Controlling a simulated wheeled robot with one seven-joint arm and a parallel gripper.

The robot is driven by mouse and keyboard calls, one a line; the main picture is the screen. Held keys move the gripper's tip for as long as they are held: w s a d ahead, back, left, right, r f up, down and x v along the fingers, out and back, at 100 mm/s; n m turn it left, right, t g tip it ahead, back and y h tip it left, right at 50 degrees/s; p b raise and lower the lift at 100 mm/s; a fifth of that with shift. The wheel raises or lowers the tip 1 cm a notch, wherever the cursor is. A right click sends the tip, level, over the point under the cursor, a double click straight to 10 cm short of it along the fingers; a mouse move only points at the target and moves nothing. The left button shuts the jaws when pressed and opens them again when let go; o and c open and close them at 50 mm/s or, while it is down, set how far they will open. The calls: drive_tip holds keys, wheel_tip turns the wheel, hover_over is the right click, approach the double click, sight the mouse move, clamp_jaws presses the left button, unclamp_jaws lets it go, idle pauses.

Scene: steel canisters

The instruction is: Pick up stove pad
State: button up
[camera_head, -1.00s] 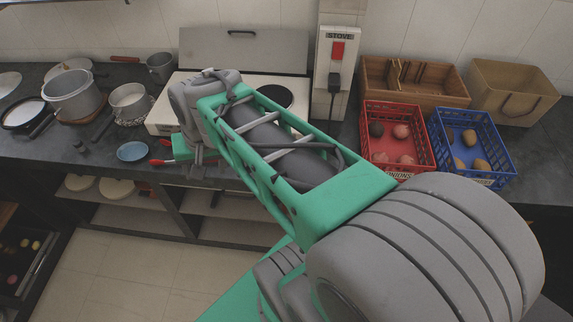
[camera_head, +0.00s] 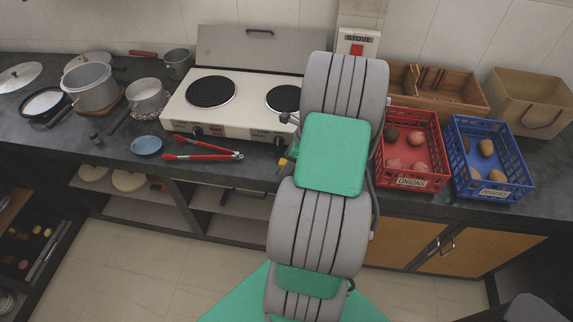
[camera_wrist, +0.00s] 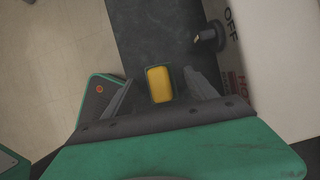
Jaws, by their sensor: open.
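The stove pad, a small yellow block with a dark green edge, lies on the dark counter (camera_wrist: 150,40) in the wrist view (camera_wrist: 160,84). My gripper (camera_wrist: 159,79) is open, with one finger on each side of the pad and a gap to each. I cannot tell how far above the pad the fingers are. In the head view, a small yellow bit (camera_head: 283,163) shows beside my arm at the counter's front edge, probably the same pad. My arm hides most of that spot and my gripper there.
The white stove (camera_head: 225,118) is close behind; its front and a knob (camera_wrist: 208,38) are right of the fingers in the wrist view. Red tongs (camera_head: 203,156) and a blue dish (camera_head: 146,146) lie to the left. A red crate (camera_head: 410,150) stands right of my arm.

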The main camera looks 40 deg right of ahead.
drive_tip(key=shift+w+f, duration=0.1)
drive_tip(key=shift+f, duration=0.15)
clamp_jaws()
idle(0.5)
drive_tip(key=shift+r, duration=0.15)
drive_tip(key=shift+r, duration=0.25)
wheel_tip(320, 180, up, 3)
drive_tip(key=shift+f+b, duration=0.2)
drive_tip(key=shift+b, duration=0.3)
drive_tip(key=s+a+r, duration=0.9)
drive_tip(key=a, duration=0.2)
drive_tip(key=shift+r, duration=0.35)
